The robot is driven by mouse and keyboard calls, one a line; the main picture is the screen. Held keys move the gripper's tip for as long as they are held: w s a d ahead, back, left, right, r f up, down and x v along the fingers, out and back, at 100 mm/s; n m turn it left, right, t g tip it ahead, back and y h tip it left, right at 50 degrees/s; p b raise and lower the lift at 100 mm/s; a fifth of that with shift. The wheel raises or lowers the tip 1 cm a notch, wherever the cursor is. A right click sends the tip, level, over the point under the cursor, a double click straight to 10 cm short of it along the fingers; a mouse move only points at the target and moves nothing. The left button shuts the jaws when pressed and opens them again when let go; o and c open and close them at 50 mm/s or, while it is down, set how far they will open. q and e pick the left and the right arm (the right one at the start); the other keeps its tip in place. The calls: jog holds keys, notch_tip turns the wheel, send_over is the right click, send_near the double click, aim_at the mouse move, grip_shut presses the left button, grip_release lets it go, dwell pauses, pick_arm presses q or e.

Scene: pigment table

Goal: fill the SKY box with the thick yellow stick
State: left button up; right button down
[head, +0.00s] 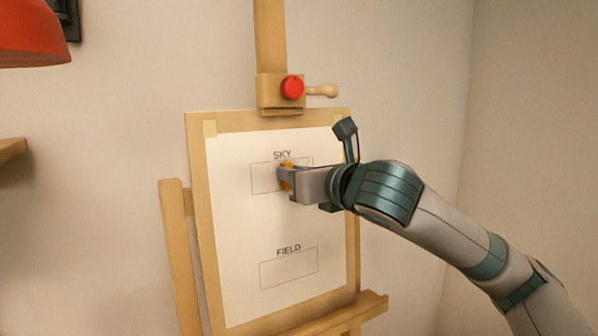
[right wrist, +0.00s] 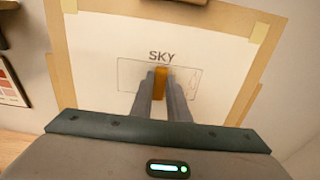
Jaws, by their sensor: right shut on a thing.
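A white paper (head: 235,215) is taped to a wooden board on an easel. The SKY box (head: 264,180) is an outlined rectangle under the word SKY. The same SKY box (right wrist: 130,74) shows in the right wrist view, its inside pale except for a faint thin line near its right end. My right gripper (head: 287,184) is shut on the thick yellow stick (right wrist: 160,83), in front of the middle of the SKY box. The fingers hide part of the stick and box. I cannot tell whether the stick touches the paper. My left gripper is not in view.
The FIELD box (head: 289,268) is an outlined rectangle lower on the paper. The easel has a top clamp with a red knob (head: 292,87) and a lower ledge (head: 352,312). A red lamp shade (head: 30,35) hangs at the upper left.

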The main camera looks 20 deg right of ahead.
aim_at(252, 176)
jog(key=shift+s+a, duration=0.1)
jog(key=shift+a, duration=0.65)
jog(key=shift+a, duration=0.1)
jog(key=shift+s+a+p, duration=0.2)
jog(key=shift+a+p, duration=0.4)
jog(key=shift+a, duration=0.7)
jog(key=shift+a, duration=0.1)
jog(key=shift+s+a+p, duration=0.2)
jog(key=shift+a+p, duration=0.15)
jog(key=shift+a, duration=0.85)
